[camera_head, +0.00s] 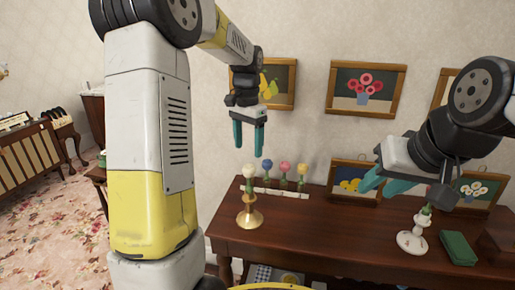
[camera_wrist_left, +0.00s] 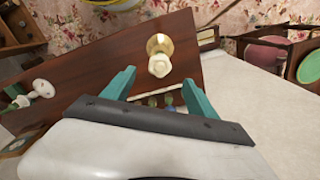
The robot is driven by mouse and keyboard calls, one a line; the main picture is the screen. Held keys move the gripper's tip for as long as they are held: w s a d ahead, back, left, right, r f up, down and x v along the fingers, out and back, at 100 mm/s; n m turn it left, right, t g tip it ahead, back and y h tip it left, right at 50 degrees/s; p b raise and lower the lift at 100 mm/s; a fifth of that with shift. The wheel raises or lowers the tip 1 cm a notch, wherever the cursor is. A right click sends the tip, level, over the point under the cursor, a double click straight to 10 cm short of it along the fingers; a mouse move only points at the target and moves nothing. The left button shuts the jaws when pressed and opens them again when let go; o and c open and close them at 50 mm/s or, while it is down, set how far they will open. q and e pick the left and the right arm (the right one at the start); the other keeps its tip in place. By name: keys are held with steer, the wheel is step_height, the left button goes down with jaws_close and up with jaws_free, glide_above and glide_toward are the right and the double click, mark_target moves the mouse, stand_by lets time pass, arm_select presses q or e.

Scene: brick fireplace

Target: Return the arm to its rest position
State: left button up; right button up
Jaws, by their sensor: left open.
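My left arm comes in from the left in the head view, and its gripper (camera_head: 249,145) hangs with its teal fingers pointing down. It is open and empty, above and apart from the dark wooden table (camera_head: 300,235). In the left wrist view its fingers (camera_wrist_left: 159,78) are spread, with nothing between them touching. My right gripper (camera_head: 374,190) is at the right, over the table. Its two teal fingers look apart and nothing shows between them.
A brass candlestick with a pale top (camera_head: 250,217) stands on the table below my left gripper. A white stand (camera_head: 411,240) and green box (camera_head: 458,248) are at right. Framed pictures (camera_head: 366,88) hang behind.

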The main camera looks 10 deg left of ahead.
arm_select(q)
steer(key=s+d+r+n+t+h, duration=0.1)
steer(key=s+r+n+t, duration=0.1)
steer(key=s, duration=0.9)
steer(key=s+d+r+n+t+h, duration=0.1)
steer(key=s+r+n+t, duration=0.2)
steer(key=s, duration=0.9)
steer(key=shift+s+r+n+t, duration=0.3)
steer(key=shift+r+t, duration=0.2)
steer(key=shift+r, duration=0.25)
steer(key=shift+s+d+f, duration=0.1)
steer(key=shift+s+f, duration=0.1)
steer(key=shift+s, duration=0.15)
steer(key=shift+c, duration=0.2)
